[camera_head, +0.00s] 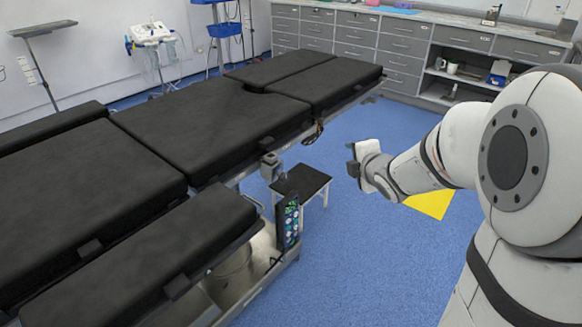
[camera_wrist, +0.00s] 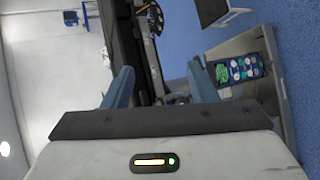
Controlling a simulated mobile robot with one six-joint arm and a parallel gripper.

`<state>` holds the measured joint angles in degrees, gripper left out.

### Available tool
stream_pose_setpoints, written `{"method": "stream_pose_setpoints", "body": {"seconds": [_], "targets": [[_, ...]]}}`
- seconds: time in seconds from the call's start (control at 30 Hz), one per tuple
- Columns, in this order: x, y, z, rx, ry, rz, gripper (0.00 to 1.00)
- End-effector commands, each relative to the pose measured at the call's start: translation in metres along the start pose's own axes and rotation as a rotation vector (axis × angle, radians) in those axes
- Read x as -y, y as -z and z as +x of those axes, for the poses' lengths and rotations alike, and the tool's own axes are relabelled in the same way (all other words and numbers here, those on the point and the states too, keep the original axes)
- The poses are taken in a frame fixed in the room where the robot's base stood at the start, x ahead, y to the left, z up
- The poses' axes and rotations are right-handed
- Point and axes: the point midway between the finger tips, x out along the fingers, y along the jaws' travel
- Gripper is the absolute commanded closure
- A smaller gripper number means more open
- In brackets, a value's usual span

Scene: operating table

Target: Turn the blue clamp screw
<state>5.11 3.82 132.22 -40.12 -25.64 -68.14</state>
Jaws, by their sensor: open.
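The operating table (camera_head: 200,125) has black pads and a metal side rail. A small grey clamp block (camera_head: 270,166) sits on the rail at the table's near right side. I cannot make out a blue screw on it in either view. My gripper (camera_head: 352,167) is in free air to the right of the table, apart from the clamp. In the wrist view its two blue fingers (camera_wrist: 163,75) are spread with nothing held between them. The dark table edge (camera_wrist: 127,38) shows behind them, turned on its side.
A control panel with coloured buttons (camera_head: 288,222) hangs at the table's side; it also shows in the wrist view (camera_wrist: 240,68). A black-topped step stool (camera_head: 302,180) stands beside the table. Grey drawer cabinets (camera_head: 366,46) line the back. Blue floor (camera_head: 365,250) is clear at front.

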Motion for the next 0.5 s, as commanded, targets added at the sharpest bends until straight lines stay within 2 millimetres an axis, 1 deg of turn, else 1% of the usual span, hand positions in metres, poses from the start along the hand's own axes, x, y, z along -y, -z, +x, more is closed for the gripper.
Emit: {"method": "stream_pose_setpoints", "body": {"seconds": [0.03, 0.1, 0.2, 0.33, 0.4, 0.5], "targets": [[0.026, 0.012, 0.029, -0.062, -0.062, -0.128, 0.48], [0.037, 0.031, 0.052, -0.148, -0.175, -0.318, 0.48], [0.053, 0.058, 0.073, -0.253, -0.343, -0.544, 0.48], [0.072, 0.085, 0.084, -0.34, -0.537, -0.738, 0.48], [0.079, 0.094, 0.085, -0.366, -0.615, -0.801, 0.48], [0.083, 0.102, 0.084, -0.385, -0.687, -0.852, 0.48]]}}
